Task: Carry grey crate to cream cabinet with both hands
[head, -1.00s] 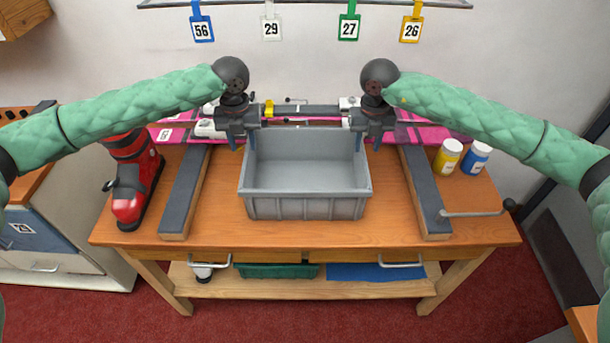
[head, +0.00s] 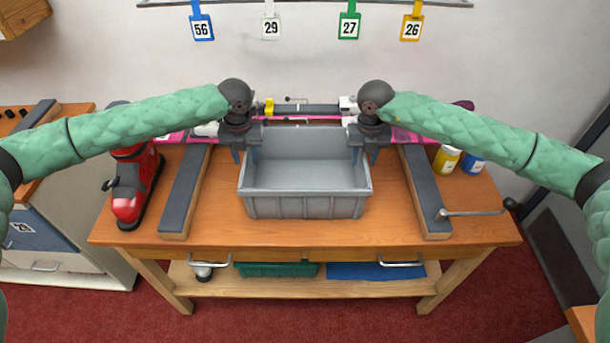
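The grey crate (head: 305,205) sits upright and empty on the wooden bench. My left gripper (head: 246,158) is at the crate's left side wall, toward its back, pointing down. Its two fingers look spread, one on each side of the rim. My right gripper (head: 365,158) is at the right side wall in the same way, its fingers also apart. Whether any finger touches the wall is too small to tell. A cream cabinet (head: 95,262) with a wooden top stands left of the bench, partly cut off by the frame and partly behind my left arm.
Two dark-topped rails (head: 187,190) and (head: 425,190) flank the crate on the bench (head: 300,236). A red and black machine (head: 130,190) stands at the left end. A yellow-labelled jar (head: 446,160), a blue-labelled jar (head: 474,164) and a crank handle (head: 478,212) are at the right.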

